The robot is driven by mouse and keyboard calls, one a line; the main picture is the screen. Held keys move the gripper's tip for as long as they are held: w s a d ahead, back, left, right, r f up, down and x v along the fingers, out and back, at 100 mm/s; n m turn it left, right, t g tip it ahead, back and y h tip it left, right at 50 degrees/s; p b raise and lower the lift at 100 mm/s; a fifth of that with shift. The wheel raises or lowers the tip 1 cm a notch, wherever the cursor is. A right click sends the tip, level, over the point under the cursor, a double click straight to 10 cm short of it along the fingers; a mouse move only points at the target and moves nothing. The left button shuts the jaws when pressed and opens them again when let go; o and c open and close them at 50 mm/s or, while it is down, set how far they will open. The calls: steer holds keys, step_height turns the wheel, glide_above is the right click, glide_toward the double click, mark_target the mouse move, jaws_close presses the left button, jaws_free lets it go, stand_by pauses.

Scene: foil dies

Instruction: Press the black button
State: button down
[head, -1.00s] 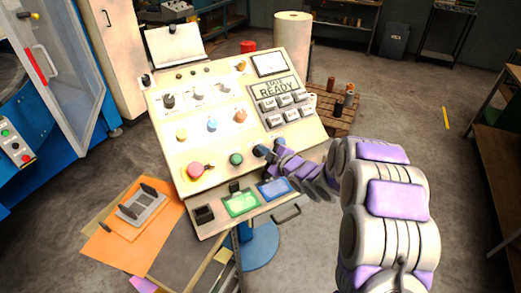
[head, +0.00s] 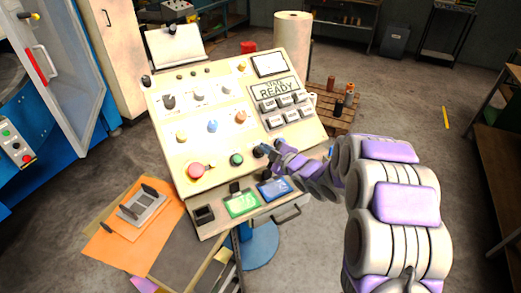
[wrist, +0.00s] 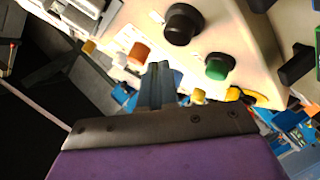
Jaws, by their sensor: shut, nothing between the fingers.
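The black button (wrist: 183,22) is a round, dark cap on the sloping cream console. In the wrist view it lies above and right of my fingertips, with a visible gap in the picture. In the head view the black button (head: 258,151) is right of the green button (head: 236,159), close to my gripper (head: 270,152), which partly crowds it. My gripper also shows in the wrist view (wrist: 160,70); its fingers are together and empty.
The green button (wrist: 218,66) and an orange knob (wrist: 138,53) are close by. Orange sheets (head: 115,243) lie at lower left.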

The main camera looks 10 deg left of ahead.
steer(key=s+r, duration=0.1)
steer(key=s+d+r+p, duration=0.1)
steer(key=r, duration=0.1)
steer(key=shift+d+r, duration=0.15)
stand_by(0.6)
steer(key=s+d+r+m+g+h, duration=0.1)
steer(key=s+d+m+g+h, duration=0.1)
steer(key=s+d+m+h, duration=0.55)
steer(key=s+d+r+m+g+h, duration=0.25)
steer(key=s+d+h, duration=0.2)
steer(key=d, duration=0.65)
steer(key=s+m+g+y, duration=0.1)
steer(key=s+m+g, duration=0.8)
steer(key=s, duration=2.7)
steer(key=shift+a+r, duration=0.3)
steer(key=shift+r, duration=0.1)
